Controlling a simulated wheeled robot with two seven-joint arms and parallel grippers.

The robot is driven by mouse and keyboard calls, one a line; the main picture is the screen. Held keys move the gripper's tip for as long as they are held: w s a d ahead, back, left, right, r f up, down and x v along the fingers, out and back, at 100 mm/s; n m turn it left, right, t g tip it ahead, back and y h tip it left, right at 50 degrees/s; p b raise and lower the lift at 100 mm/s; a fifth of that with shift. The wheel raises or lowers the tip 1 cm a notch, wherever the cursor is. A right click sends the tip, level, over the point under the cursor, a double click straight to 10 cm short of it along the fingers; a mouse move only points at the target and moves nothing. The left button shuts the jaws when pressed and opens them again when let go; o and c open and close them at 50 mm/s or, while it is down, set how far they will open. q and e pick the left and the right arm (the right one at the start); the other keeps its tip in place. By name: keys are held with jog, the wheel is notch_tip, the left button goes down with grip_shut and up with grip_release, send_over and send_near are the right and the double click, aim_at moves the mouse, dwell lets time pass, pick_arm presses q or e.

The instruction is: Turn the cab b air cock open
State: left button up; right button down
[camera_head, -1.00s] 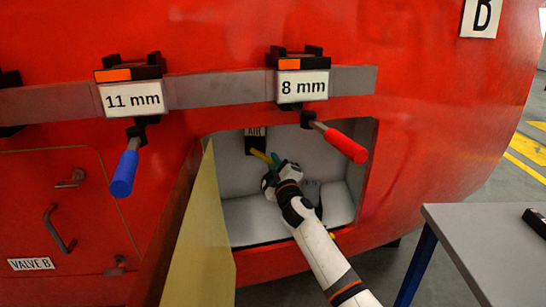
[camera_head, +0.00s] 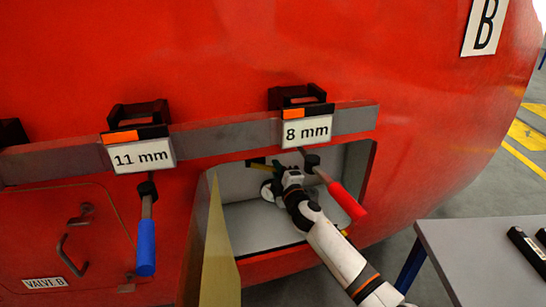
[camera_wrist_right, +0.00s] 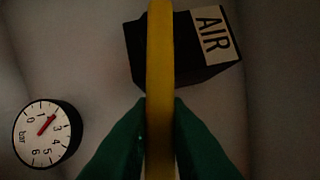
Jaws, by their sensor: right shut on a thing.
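The yellow air cock handle (camera_head: 261,166) shows at the top of the open compartment in the red cab nose. In the right wrist view, the handle (camera_wrist_right: 160,60) runs up the middle, in front of a black block with an AIR label (camera_wrist_right: 211,28). My right gripper (camera_wrist_right: 160,125) has its green fingers on both sides of the handle, shut on it. In the head view, my right gripper (camera_head: 274,170) reaches into the compartment and hides part of the cock. My left gripper is not in view.
A pressure gauge (camera_wrist_right: 46,132) sits beside the cock. The yellowish open door (camera_head: 218,250) stands left of my arm. A red-handled tool (camera_head: 344,198) hangs close to my right arm. A blue-handled tool (camera_head: 146,248) hangs further left. A grey table (camera_head: 480,265) stands at lower right.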

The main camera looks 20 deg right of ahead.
jog(key=shift+r+n+g+p, duration=0.4)
jog(key=shift+r+n+p, duration=0.55)
jog(key=shift+p, duration=1.1)
jog(key=shift+f+n+p, duration=0.15)
jog(key=shift+n+p, duration=0.3)
jog(key=c, duration=1.4)
grip_release()
jog(key=s+p, duration=0.2)
jog(key=s, duration=1)
jog(key=shift+a+p, duration=0.25)
jog(key=shift+p, duration=0.05)
